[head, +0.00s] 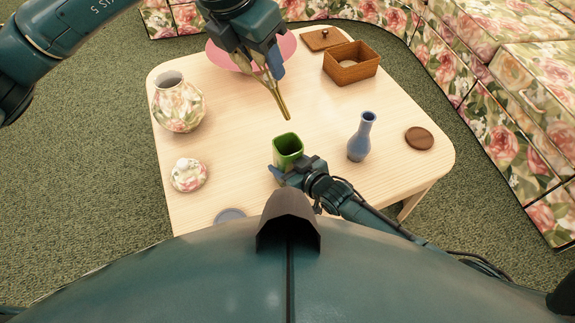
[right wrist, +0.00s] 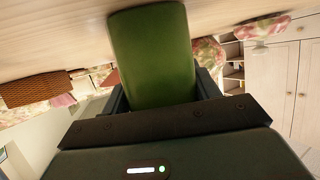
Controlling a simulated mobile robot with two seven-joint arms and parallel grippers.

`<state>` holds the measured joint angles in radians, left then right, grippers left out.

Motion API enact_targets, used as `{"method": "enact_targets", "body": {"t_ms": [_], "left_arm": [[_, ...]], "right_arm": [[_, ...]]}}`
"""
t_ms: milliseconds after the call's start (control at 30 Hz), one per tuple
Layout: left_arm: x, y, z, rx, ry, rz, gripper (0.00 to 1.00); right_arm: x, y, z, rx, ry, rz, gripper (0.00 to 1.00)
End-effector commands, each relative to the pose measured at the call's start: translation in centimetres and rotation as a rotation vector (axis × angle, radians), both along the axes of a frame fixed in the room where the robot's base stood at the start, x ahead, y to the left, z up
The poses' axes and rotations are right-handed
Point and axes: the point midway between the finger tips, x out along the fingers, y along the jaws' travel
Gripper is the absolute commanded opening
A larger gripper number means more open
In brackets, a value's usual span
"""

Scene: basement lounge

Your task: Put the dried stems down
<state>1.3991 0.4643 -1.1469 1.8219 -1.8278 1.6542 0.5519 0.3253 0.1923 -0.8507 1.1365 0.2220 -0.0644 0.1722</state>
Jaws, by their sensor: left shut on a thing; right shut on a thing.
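The dried stems (head: 284,105) are a thin yellowish bundle in the head view. My left gripper (head: 269,76) is shut on them and holds them tilted, with their lower end pointing down and right, a little beyond the green vase. The green vase (head: 287,143) is square and open at the top. My right gripper (head: 284,171) is shut on it at its near side. In the right wrist view the green vase (right wrist: 152,55) fills the space between the fingers. I cannot tell whether it touches the table. The stems are outside it.
The pale wooden table (head: 225,120) also holds a floral jar (head: 178,107), a floral lid (head: 189,175), a blue vase (head: 361,138), a round brown lid (head: 419,138), a wooden box (head: 351,72), a flat wooden lid (head: 323,39) and a pink mat (head: 288,44). A floral sofa (head: 500,110) stands at right.

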Motion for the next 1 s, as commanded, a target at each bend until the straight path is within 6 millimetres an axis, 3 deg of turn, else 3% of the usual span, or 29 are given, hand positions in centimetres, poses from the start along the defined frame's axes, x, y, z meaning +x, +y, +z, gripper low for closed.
{"method": "enact_targets", "body": {"t_ms": [400,1000], "left_arm": [[4.3,-3.7,-8.2,0.157,0.195,0.014,0.29],[4.9,-4.4,-17.1,0.222,0.257,0.014,0.29]], "right_arm": [[0.0,0.0,0.0,0.0,0.0,0.0,0.3],[0.0,0.0,0.0,0.0,0.0,0.0,0.3]]}}
